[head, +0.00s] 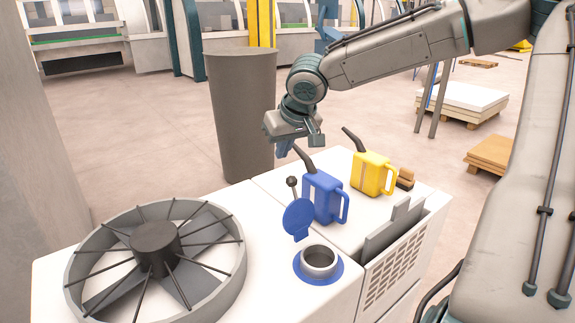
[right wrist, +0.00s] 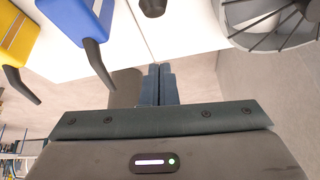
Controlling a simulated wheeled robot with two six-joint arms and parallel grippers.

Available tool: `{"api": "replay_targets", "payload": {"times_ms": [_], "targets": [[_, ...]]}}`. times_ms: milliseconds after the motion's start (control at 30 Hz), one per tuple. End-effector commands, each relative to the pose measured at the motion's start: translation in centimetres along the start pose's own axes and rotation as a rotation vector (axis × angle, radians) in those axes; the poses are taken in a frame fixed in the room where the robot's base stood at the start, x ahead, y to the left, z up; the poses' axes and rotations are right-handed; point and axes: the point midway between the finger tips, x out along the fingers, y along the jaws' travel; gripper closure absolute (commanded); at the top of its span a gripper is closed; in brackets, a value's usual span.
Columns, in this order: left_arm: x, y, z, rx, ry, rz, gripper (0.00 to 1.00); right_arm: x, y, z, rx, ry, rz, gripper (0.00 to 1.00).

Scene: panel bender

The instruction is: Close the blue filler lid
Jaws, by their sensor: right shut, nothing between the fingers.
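The blue filler lid (head: 298,217) is a round blue disc that stands raised on the far side of the filler neck (head: 318,260). The neck is a metal ring on a blue base, and its opening is uncovered. My right gripper (head: 284,148) is above and beyond the lid, near the far edge of the white cabinet. It is apart from the lid. In the right wrist view its fingers (right wrist: 158,85) are together with nothing between them. The lid cannot be made out in the right wrist view. My left gripper is not in view.
A blue can (head: 322,198) stands just behind the lid, beside a black-knobbed lever (head: 292,183). A yellow can (head: 371,173) is farther right. A large fan (head: 155,250) fills the left of the white cabinet top (head: 245,205). A grey bin (head: 242,115) stands behind.

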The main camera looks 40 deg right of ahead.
Motion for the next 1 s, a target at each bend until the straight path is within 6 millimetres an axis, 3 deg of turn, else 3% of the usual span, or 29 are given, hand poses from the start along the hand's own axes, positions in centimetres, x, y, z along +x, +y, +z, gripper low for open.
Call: {"api": "replay_targets", "payload": {"times_ms": [233, 600, 1000], "targets": [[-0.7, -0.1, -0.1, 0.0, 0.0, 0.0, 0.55, 3.7, 0.1, 0.0, -0.001, -0.003, 0.002, 1.0], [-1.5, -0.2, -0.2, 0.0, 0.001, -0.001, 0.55, 2.3, 0.0, 3.4, 0.0, 0.001, -0.002, 1.0], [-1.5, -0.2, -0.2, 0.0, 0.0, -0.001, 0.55, 2.2, 0.0, 3.8, 0.0, 0.002, 0.0, 1.0]]}}
